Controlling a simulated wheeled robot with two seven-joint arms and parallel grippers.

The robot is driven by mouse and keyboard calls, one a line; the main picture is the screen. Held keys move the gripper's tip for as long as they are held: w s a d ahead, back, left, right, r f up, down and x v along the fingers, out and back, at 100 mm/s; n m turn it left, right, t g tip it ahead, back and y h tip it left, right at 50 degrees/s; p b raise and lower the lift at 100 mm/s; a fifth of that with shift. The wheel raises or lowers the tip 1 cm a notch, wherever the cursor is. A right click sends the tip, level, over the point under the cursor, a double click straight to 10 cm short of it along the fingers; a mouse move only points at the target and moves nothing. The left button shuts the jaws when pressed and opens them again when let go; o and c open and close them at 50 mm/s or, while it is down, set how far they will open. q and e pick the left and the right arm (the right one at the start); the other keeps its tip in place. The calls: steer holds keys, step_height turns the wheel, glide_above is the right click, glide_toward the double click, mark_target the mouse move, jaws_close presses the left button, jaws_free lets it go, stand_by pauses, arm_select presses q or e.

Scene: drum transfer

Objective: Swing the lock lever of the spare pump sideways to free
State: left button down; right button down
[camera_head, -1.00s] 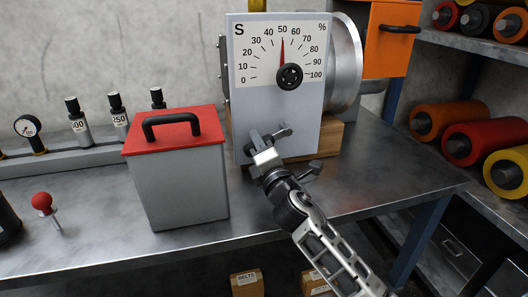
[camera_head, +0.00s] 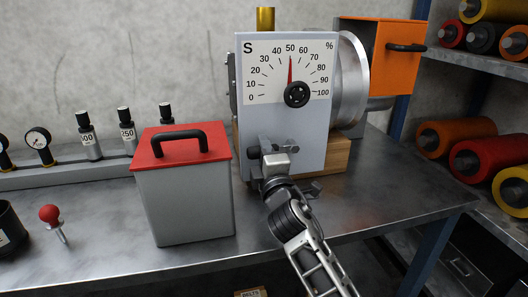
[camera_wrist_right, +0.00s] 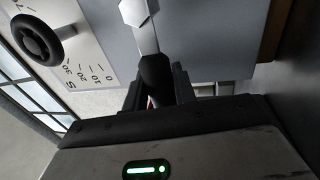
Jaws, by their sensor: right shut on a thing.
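The spare pump (camera_head: 240,120) is a pale grey box with a dial marked S and a red needle near 50. Its lock lever is low on the front face and mostly hidden by my gripper in the head view. In the right wrist view the lock lever (camera_wrist_right: 139,14) shows as a silver shank with a black grip. My right gripper (camera_head: 270,160) is at the lower front of the pump. In the wrist view my right gripper (camera_wrist_right: 155,88) is shut on the black grip. My left gripper is out of view.
A grey box with a red lid (camera_head: 185,195) stands close left of my right gripper. A red-knobbed pin (camera_head: 50,214) and small gauges (camera_head: 39,140) are farther left. An orange box (camera_head: 390,62) is behind right. The front right bench top is clear.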

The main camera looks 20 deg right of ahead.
steer(key=shift+r, duration=0.15)
steer(key=c, duration=1.1)
jaws_free()
steer(key=shift+d, duration=0.1)
steer(key=shift+c, duration=0.2)
steer(key=shift+s, duration=0.25)
arm_select(q)
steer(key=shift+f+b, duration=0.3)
steer(key=shift+b, duration=0.6)
arm_select(e)
steer(key=v, duration=1.5)
steer(key=shift+s, duration=0.25)
